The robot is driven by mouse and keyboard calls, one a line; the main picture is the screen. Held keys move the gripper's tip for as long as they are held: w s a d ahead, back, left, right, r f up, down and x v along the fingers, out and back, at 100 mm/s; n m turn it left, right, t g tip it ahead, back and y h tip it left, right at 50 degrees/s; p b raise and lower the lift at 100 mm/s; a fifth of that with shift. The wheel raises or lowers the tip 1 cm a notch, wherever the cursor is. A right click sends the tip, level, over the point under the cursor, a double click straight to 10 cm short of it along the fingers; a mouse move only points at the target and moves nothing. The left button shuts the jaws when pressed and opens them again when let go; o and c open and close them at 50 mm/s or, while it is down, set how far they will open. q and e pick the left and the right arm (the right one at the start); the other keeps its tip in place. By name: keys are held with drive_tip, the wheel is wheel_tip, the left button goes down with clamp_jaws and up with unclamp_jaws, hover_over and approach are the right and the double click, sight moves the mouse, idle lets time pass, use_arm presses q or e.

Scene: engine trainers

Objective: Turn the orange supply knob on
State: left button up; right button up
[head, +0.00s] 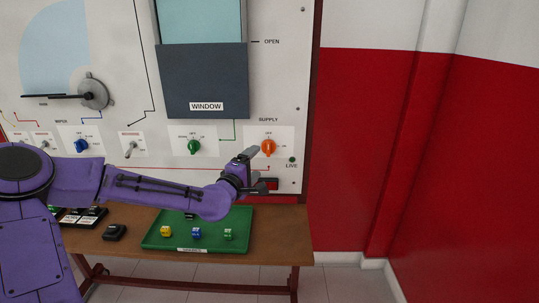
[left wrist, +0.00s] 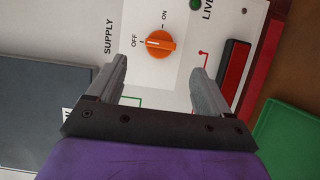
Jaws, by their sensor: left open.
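The orange supply knob (head: 268,147) sits on a white plate at the right of the panel, under the word SUPPLY. In the left wrist view the knob (left wrist: 160,44) shows between OFF and ON labels, its white mark on the OFF side. My left gripper (head: 256,171) is just below and left of the knob in the head view. In the left wrist view the gripper (left wrist: 164,67) is open and empty, its fingers either side of the knob's line but apart from it. The dark green LIVE lamp (head: 292,159) is right of the knob. My right gripper is not in view.
A green knob (head: 194,147), a blue knob (head: 81,146) and a switch (head: 131,148) are left along the panel. A red rocker (left wrist: 234,70) is close to the gripper. Below, a green tray (head: 213,242) with small blocks rests on the wooden table (head: 275,248).

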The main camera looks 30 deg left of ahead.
sight(267, 151)
use_arm(q)
drive_tip(key=w, duration=0.3)
drive_tip(key=w+a, duration=0.1)
drive_tip(key=w, duration=0.4)
drive_tip(key=shift+w+a+p, duration=0.2)
drive_tip(key=shift+w+p, duration=0.1)
drive_tip(key=shift+p, duration=0.1)
drive_tip(key=shift+f, duration=0.1)
drive_tip(key=c, duration=1)
